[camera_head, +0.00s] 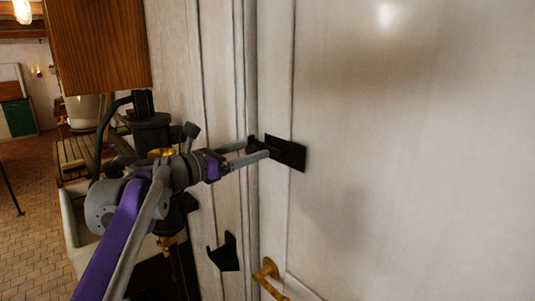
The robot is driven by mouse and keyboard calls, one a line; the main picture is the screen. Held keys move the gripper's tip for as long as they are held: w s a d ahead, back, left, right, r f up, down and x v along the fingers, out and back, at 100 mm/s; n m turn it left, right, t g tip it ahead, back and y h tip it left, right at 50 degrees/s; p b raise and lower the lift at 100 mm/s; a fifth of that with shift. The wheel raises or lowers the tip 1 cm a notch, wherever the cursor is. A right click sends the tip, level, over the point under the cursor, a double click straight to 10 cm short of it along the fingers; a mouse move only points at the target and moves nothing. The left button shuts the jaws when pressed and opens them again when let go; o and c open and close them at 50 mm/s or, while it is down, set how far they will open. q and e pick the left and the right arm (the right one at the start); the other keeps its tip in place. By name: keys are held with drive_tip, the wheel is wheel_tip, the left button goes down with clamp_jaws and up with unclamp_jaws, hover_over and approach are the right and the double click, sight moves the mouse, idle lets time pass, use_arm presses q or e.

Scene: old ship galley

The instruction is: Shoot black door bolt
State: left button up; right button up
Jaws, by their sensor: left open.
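The black door bolt (287,152) is a dark plate on the pale door (400,150), near the door's left edge. My left gripper (258,151) reaches in from the left, with its two grey fingers apart at the bolt's left part. The fingers overlap the bolt in the picture; whether they touch it I cannot tell. Part of the bolt is hidden behind the fingers. My right gripper does not show.
A brass door handle (270,278) sits low on the door. A black bracket (224,253) juts from the pale frame (222,100) left of it. A wooden cabinet (100,45) hangs at upper left. Brick floor (30,190) lies open at far left.

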use_arm(q)
drive_tip(key=v, duration=1.1)
drive_tip(key=shift+d, duration=0.1)
